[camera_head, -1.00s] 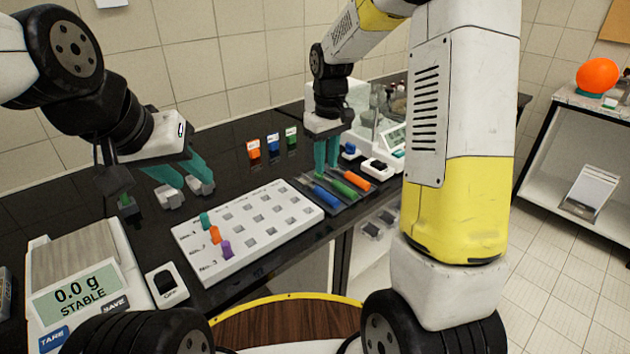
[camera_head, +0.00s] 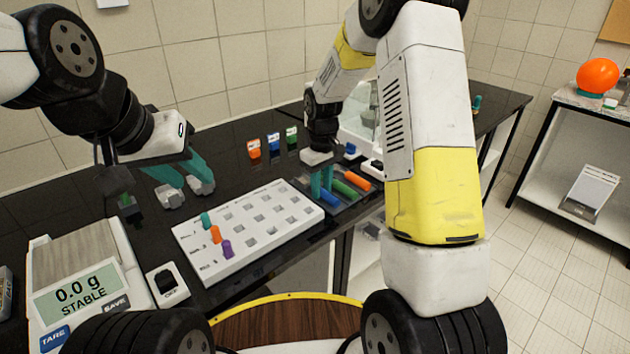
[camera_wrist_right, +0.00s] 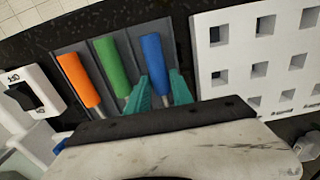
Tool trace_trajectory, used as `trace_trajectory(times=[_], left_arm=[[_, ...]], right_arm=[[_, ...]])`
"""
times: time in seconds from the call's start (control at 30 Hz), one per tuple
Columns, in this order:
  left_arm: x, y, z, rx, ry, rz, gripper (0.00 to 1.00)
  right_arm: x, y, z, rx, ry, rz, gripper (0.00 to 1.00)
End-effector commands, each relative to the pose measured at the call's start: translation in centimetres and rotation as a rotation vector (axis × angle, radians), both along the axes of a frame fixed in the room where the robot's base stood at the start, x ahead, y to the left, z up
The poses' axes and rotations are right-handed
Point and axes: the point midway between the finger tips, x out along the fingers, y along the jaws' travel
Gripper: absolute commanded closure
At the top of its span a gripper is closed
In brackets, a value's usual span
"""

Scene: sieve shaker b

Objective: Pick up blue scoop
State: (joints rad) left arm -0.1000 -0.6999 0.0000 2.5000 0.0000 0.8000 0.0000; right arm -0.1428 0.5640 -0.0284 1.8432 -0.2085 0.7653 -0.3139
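The blue scoop (camera_head: 325,196) lies in a dark tray (camera_head: 349,207) on the black bench, beside a green scoop (camera_head: 345,189) and an orange scoop (camera_head: 357,181). My right gripper (camera_head: 321,196) is low over the tray at the blue scoop. In the right wrist view the blue handle (camera_wrist_right: 152,58) lies between the two teal fingers (camera_wrist_right: 160,92), which look apart; contact is not clear. The scoop's far end is hidden behind my gripper body there. My left gripper (camera_head: 187,193) is open and empty above the bench, left of the white rack.
A white rack (camera_head: 262,248) with square holes and several coloured pieces stands just left of the tray. A balance (camera_head: 80,282) is at front left. Orange, blue and green containers (camera_head: 273,143) stand behind. A white switch box (camera_wrist_right: 28,95) is near the orange scoop.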

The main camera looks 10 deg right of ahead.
Motion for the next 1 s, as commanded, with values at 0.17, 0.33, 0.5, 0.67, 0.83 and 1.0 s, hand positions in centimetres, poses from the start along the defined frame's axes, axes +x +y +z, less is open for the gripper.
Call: trace_trajectory(times=[0.17, 0.33, 0.5, 0.67, 0.83, 1.0], left_arm=[[0.0, 0.0, 0.0, 0.0, 0.0, 0.0, 0.64], [0.0, 0.0, 0.0, 0.0, 0.0, 0.0, 0.64], [0.0, 0.0, 0.0, 0.0, 0.0, 0.0, 0.64], [0.0, 0.0, 0.0, 0.0, 0.0, 0.0, 0.64], [0.0, 0.0, 0.0, 0.0, 0.0, 0.0, 0.64], [0.0, 0.0, 0.0, 0.0, 0.0, 0.0, 0.64]], right_arm=[[0.0, 0.0, 0.0, 0.0, 0.0, 0.0, 0.92], [0.0, 0.0, 0.1, 0.001, -0.001, 0.0, 1.0], [0.0, 0.0, 0.1, 0.001, -0.001, 0.0, 1.0], [0.1, 0.0, 0.8, 0.001, -0.004, 0.0, 1.0], [0.1, 0.0, 2.7, 0.001, -0.005, 0.0, 1.0], [-1.7, 1.4, 3.9, 0.001, -0.001, 0.006, 1.0]])
